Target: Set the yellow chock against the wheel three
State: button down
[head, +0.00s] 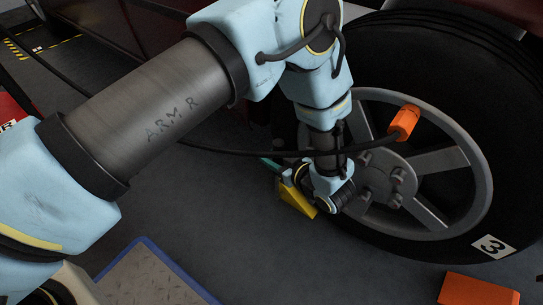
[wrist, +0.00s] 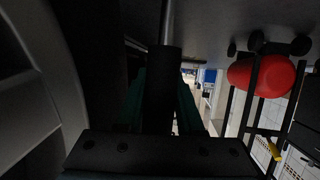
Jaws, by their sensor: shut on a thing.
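The yellow chock (head: 297,198) shows in the head view, low beside my gripper (head: 277,172) and partly hidden by it. My gripper is close to the wheel's left side. In the wrist view a dark upright post stands between the teal fingers of my gripper (wrist: 160,95), which are shut on it; it appears to be part of the chock. Wheel three (head: 509,130) is a large black tyre with a grey spoked rim and a white "3" label (head: 492,247). Whether the chock touches the tyre is hidden behind my wrist.
An orange block (head: 478,289) lies on the floor in front of the tyre at lower right. An orange fitting (head: 404,122) sits on the rim. A black cable crosses in front of the wheel. A blue-edged metal plate (head: 150,278) lies at lower left. Grey floor between is clear.

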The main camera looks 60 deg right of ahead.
dwell(0.3)
jog(key=shift+c, duration=2.3)
grip_release()
jog(key=shift+f, duration=0.1)
jog(key=shift+s, duration=0.1)
jog(key=p+v, duration=0.3)
jog(key=v, duration=0.6)
jog(key=shift+s+a, duration=0.15)
jog(key=shift+s+a+r, duration=0.2)
jog(key=shift+s+r, duration=0.15)
jog(key=shift+s, duration=0.25)
